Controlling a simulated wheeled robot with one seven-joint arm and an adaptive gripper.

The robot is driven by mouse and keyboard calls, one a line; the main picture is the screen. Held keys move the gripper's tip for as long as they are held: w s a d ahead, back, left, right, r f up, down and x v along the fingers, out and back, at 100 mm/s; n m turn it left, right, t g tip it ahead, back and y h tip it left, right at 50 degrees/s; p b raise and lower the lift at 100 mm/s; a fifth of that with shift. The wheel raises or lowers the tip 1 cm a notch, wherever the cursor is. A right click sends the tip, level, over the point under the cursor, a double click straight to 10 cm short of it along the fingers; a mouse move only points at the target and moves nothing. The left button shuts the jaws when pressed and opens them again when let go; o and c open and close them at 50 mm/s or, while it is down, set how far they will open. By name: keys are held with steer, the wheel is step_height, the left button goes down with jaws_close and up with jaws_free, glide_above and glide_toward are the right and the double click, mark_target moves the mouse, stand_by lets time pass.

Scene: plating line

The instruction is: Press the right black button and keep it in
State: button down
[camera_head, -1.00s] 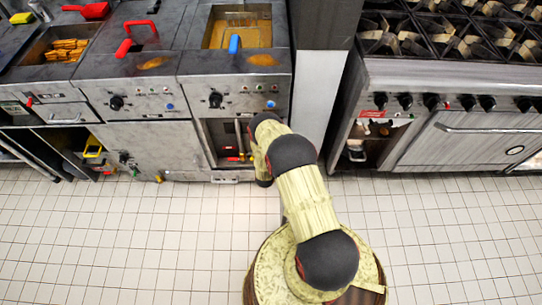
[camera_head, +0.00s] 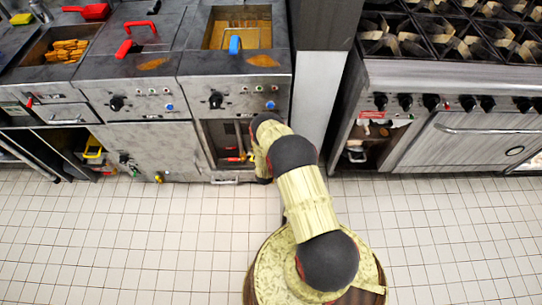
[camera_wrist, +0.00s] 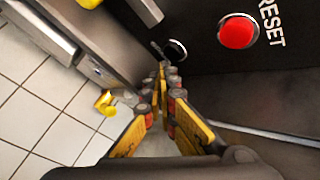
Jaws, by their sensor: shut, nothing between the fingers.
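In the wrist view, a round black button (camera_wrist: 178,48) with a pale rim sits on a dark panel, just beyond my fingertips. A larger red button (camera_wrist: 238,32) lies to its right, beside the word RESET. My gripper (camera_wrist: 166,72) is shut and empty, its fingertips together just below the black button in the picture. I cannot tell whether the tips touch it or whether it is pressed in. A second black button is not clearly seen. In the head view my arm reaches the open bay under the right fryer, and my gripper is hidden.
The fryer (camera_head: 235,88) with a blue handle stands above the bay. The stove (camera_head: 450,75) stands to the right, past a grey panel. In the wrist view a metal door edge (camera_wrist: 65,42) is at upper left, and a yellow fitting (camera_wrist: 106,102) is lower left. The tiled floor (camera_head: 120,235) is clear.

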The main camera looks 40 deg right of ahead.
steer(key=shift+w, duration=0.1)
stand_by(0.7)
steer(key=shift+w+d, duration=0.25)
steer(key=shift+w+d, duration=0.3)
steer(key=shift+w, duration=0.1)
stand_by(2.0)
stand_by(0.3)
steer(key=shift+s+a, duration=0.55)
steer(key=shift+s, duration=0.2)
steer(key=shift+s+a+p, duration=0.45)
steer(key=shift+s+a, duration=0.35)
steer(key=shift+s, duration=0.2)
steer(key=shift+s+a+p, duration=0.4)
steer(key=shift+s+a, duration=0.35)
steer(key=shift+s, duration=0.2)
steer(key=shift+s, duration=0.1)
